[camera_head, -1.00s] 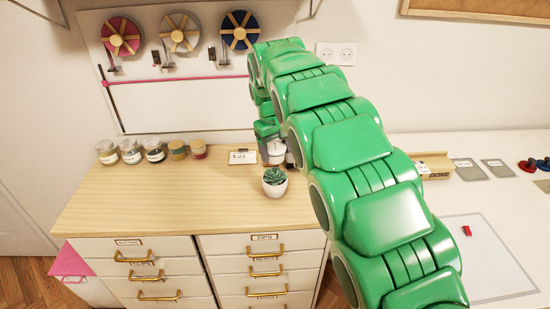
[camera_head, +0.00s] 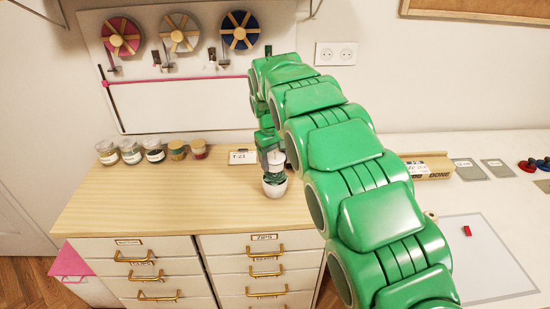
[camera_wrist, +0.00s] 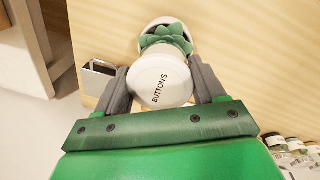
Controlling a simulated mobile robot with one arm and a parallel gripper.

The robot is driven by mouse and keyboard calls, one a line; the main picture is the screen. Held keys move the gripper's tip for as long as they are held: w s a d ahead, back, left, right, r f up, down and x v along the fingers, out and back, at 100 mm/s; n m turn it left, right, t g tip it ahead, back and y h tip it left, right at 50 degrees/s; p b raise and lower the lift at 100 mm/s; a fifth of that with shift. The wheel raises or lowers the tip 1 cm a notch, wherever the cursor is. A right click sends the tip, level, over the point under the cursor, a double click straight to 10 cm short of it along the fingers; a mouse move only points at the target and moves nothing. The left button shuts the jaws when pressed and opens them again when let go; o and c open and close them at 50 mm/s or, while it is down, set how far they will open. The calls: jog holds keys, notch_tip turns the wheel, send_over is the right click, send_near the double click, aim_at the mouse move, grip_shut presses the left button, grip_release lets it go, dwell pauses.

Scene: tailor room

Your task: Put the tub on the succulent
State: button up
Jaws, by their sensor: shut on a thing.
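I cannot tell whether the tub touches the leaves.
Several lidded jars (camera_head: 153,150) stand along the back left of the wooden dresser top (camera_head: 150,200). A card marked T-21 (camera_head: 242,157) is behind the succulent. A white table (camera_head: 470,200) adjoins at right. The dresser top left of the succulent is clear.

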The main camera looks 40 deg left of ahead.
aim_at(272, 157)
jog(key=o, duration=1)
jog(key=shift+o, duration=0.2)
notch_tip(272, 157, up, 12)
jog(key=s, duration=0.1)
jog(key=shift+a, duration=0.2)
